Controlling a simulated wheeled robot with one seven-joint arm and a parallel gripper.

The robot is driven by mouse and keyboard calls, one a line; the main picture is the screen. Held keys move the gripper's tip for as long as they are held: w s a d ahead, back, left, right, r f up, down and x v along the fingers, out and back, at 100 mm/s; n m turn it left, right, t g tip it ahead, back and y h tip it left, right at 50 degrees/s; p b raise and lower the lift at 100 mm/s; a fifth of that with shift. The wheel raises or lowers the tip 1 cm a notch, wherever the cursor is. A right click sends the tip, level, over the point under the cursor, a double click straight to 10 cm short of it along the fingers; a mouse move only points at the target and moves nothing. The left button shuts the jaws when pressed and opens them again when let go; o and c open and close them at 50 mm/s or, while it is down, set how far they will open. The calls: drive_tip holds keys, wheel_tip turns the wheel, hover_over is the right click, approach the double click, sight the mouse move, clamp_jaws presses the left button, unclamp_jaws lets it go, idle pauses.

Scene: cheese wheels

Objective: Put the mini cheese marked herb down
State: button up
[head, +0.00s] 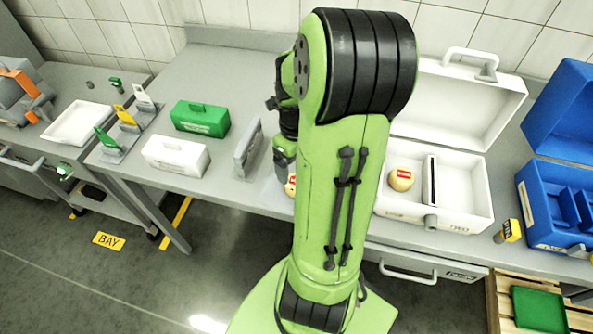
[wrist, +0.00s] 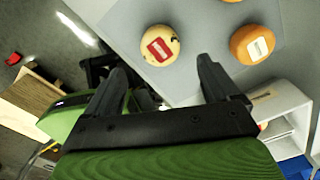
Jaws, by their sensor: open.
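In the wrist view my gripper (wrist: 162,68) is open and empty. A pale speckled mini cheese (wrist: 160,46) with a red label sits just beyond the gap between its fingertips, apart from them as far as I can see. An orange mini cheese (wrist: 252,44) with a white label is to its right. Both rest on a grey surface (wrist: 205,25). I cannot read either label, so which is herb is unclear. In the head view my arm hides the gripper, and a sliver of a cheese (head: 290,186) shows beside it.
An open white case (head: 480,217) holds a red-labelled cheese (head: 401,179) left of its divider. An open blue case (head: 538,215) stands at the right. A green box (head: 200,119), a white box (head: 176,157) and a grey upright plate (head: 247,149) stand left of my arm.

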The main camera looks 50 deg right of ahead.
drive_tip(key=w+a+r+n+t+h, duration=0.1)
drive_tip(key=a+r+n+t+h, duration=0.1)
drive_tip(key=a+r+n, duration=1.25)
drive_tip(key=s+a+n+t+y, duration=0.1)
drive_tip(key=s+a+n, duration=0.1)
drive_tip(key=n, duration=0.9)
drive_tip(key=s+a+n+t+y, duration=0.1)
drive_tip(key=a+n, duration=0.4)
drive_tip(key=n, duration=0.6)
drive_tip(key=shift+s+r+t+p, duration=0.35)
drive_tip(key=shift+s+t, duration=0.45)
drive_tip(key=shift+s, duration=0.45)
drive_tip(key=shift+d, duration=0.15)
